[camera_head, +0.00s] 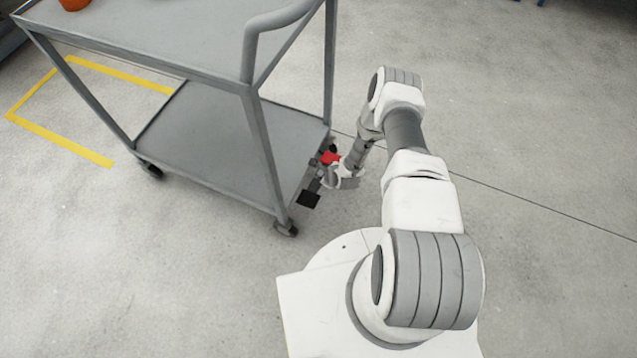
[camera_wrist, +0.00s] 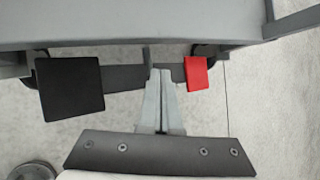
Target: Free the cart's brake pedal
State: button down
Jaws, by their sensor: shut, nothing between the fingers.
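The grey cart (camera_head: 215,140) stands left of my arm. Low on its near end, a flat black pedal plate (camera_head: 309,199) and a smaller red tab (camera_head: 331,157) stick out. In the wrist view, the black plate (camera_wrist: 70,88) is left and the red tab (camera_wrist: 196,74) is right, both by a dark bar (camera_wrist: 125,78) under the cart's edge. My gripper (camera_wrist: 158,78) is shut and empty, its fingers pointing at the bar between the two, closer to the red tab. In the head view my gripper (camera_head: 326,176) is low beside the cart's end; I cannot tell whether it touches anything.
The cart's caster (camera_head: 287,228) and its upright post (camera_head: 262,150) are close to my gripper. An orange object (camera_head: 74,4) stands on the top shelf. Yellow lines (camera_head: 60,138) mark the floor at left. The floor to the right of my arm is clear.

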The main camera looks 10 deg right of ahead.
aim_at(318, 179)
jog(key=shift+s+a+f, duration=0.1)
jog(key=shift+f, duration=0.65)
jog(key=shift+f, duration=0.1)
dwell(1.5)
jog(key=shift+s+f, duration=0.1)
jog(key=shift+f, duration=0.2)
jog(key=shift+s+a+f, duration=0.1)
jog(key=shift+f, duration=0.6)
dwell(0.6)
jog(key=shift+r, duration=0.2)
jog(key=shift+r+p, duration=0.6)
jog(key=shift+r, duration=0.4)
jog(key=shift+w+d+r+p, duration=0.2)
jog(key=shift+r+p, duration=0.25)
jog(key=shift+r, duration=0.35)
jog(key=shift+w+d+r+p, duration=0.1)
jog(key=shift+w+r+p, duration=0.1)
jog(key=shift+r+p, duration=0.5)
jog(key=shift+w+d+r+p, duration=0.15)
jog(key=shift+w+r+p, duration=0.1)
jog(key=shift+r, duration=0.7)
